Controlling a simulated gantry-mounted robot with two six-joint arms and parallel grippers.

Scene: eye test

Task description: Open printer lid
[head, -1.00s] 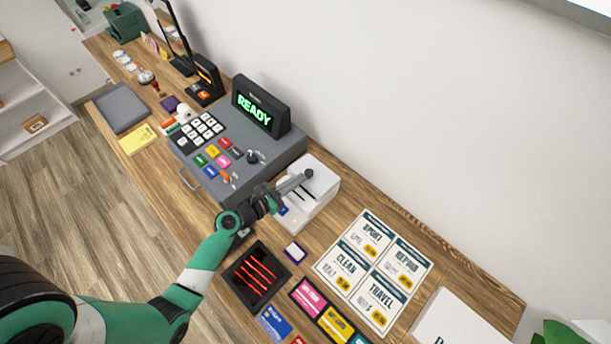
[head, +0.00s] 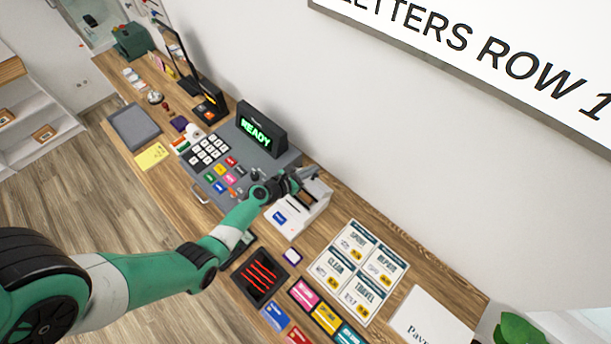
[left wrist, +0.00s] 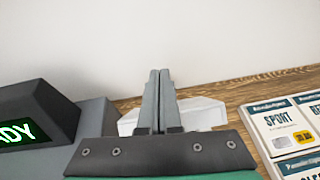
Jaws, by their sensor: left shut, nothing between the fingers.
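The printer (head: 303,218) is a small white box on the counter, just right of the grey cash register. My left gripper (head: 312,173) is over its back part and covers some of its top. The gripper is shut with nothing between the fingers. In the left wrist view the shut fingers (left wrist: 159,88) point toward the wall, with a white part of the printer (left wrist: 203,113) behind and beside them. I cannot tell whether the lid is raised or whether the fingers touch it. My right gripper is in no view.
The cash register (head: 222,191) with a READY display (head: 258,133) stands close on the left. A sheet of price cards (head: 358,270), a black tray with red lines (head: 260,276) and small coloured cards lie to the right and front. The wall is close behind.

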